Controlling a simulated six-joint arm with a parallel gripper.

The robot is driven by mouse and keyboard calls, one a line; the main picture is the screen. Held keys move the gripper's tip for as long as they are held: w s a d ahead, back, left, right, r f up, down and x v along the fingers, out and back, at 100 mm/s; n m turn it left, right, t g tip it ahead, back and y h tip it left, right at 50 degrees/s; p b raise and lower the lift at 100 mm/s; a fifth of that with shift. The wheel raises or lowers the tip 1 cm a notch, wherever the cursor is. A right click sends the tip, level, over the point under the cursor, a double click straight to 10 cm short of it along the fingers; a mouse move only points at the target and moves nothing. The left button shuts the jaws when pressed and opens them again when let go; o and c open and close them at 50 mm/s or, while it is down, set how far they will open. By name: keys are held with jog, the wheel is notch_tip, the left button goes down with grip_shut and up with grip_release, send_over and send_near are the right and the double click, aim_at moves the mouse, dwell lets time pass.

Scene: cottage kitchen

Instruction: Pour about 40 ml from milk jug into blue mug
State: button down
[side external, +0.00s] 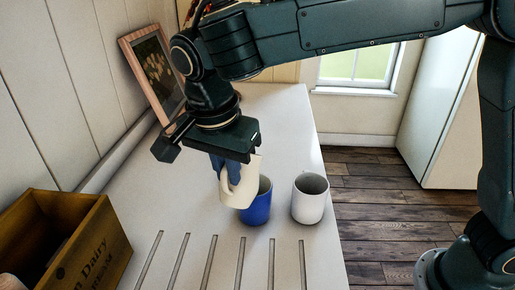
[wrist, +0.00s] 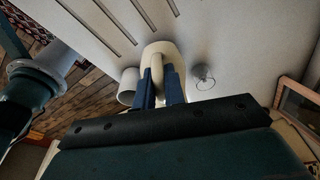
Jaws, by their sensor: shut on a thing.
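The cream milk jug (side external: 241,184) is held in my gripper (side external: 227,176), with the blue fingers at its handle. In the side view it appears tilted and overlaps the left part of the blue mug's (side external: 258,207) rim. The blue mug stands upright on the counter. I cannot tell whether the jug touches it, and no milk stream is visible. In the wrist view the jug (wrist: 163,50) is beyond my fingertips (wrist: 160,80), and the blue mug is not visible.
A white mug (side external: 310,198) stands just right of the blue mug, near the counter's (side external: 282,118) right edge. A wooden crate (side external: 70,240) is at front left. A picture frame (side external: 147,66) leans on the wall. Grooves cross the front counter. A small round grey item (wrist: 203,75) shows in the wrist view.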

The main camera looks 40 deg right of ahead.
jog(key=shift+w+d+r+y, duration=0.15)
jog(key=shift+w+d+y, duration=0.1)
jog(key=shift+d+y, duration=0.2)
jog(key=shift+w+d+r+g+y, duration=0.25)
jog(key=shift+d+r+g+y, duration=0.3)
jog(key=shift+y, duration=0.2)
jog(key=shift+w+d+f+g+y, duration=0.15)
jog(key=shift+d+g+y, duration=0.25)
jog(key=shift+y, duration=0.5)
jog(key=shift+w+d+f+y, duration=0.1)
jog(key=shift+y, duration=0.3)
jog(key=shift+a+p, duration=0.4)
jog(key=shift+a, duration=0.2)
jog(key=shift+a+g, duration=0.1)
jog(key=shift+g, duration=0.15)
jog(key=shift+s+a+p, duration=0.25)
jog(key=shift+p, duration=0.05)
jog(key=shift+d+r+y+p, duration=0.15)
jog(key=shift+r+y+p, duration=0.15)
jog(key=shift+y+p, duration=0.4)
